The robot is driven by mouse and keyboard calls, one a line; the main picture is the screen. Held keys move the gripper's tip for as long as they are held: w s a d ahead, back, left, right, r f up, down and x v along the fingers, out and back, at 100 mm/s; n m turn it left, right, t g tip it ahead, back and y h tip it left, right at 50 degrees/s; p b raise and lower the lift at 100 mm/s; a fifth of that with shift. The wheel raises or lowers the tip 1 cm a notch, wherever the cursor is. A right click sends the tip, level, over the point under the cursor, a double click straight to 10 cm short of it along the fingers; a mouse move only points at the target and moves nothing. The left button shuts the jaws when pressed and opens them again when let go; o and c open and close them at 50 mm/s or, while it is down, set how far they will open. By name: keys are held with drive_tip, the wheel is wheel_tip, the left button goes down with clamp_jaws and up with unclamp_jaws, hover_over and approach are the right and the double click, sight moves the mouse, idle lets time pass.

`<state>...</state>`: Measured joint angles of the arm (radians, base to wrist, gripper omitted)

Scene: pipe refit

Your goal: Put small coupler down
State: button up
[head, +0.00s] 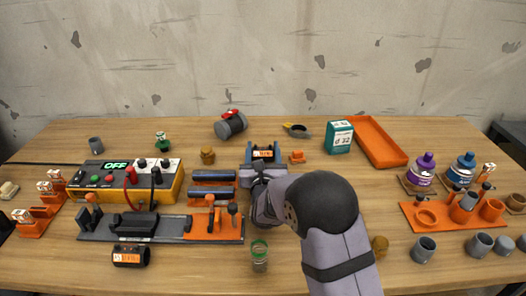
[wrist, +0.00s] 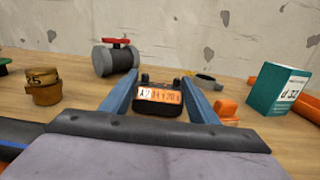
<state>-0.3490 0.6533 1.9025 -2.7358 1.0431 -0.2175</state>
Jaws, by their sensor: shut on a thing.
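The small coupler (head: 263,154) is a black fitting with an orange label. In the wrist view the small coupler (wrist: 158,103) sits between the two blue fingers, its label facing the camera. My gripper (head: 262,152) is shut on it near the middle of the table; my gripper also fills the lower wrist view (wrist: 158,100). The coupler looks level and low over the wood; I cannot tell whether it touches the table. My wrist hides part of the area in front of it.
A grey valve with a red handle (head: 231,124) stands behind left, a brass fitting (head: 207,155) left. A small orange piece (head: 297,156) is close on the right, then a teal box (head: 339,137) and orange tray (head: 399,155). A larger black coupler (head: 129,256) lies front left.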

sight(263, 153)
drive_tip(key=o, duration=1)
drive_tip(key=shift+s+f, duration=0.15)
drive_tip(key=shift+f, duration=0.8)
drive_tip(key=shift+o, duration=0.2)
drive_tip(key=shift+r, duration=0.15)
drive_tip(key=shift+r+p, duration=0.45)
drive_tip(key=shift+p, duration=0.4)
drive_tip(key=s, duration=0.3)
drive_tip(key=shift+r, duration=0.1)
wheel_tip(263, 153, up, 8)
drive_tip(key=shift+w+f, duration=0.2)
drive_tip(key=shift+f, duration=0.05)
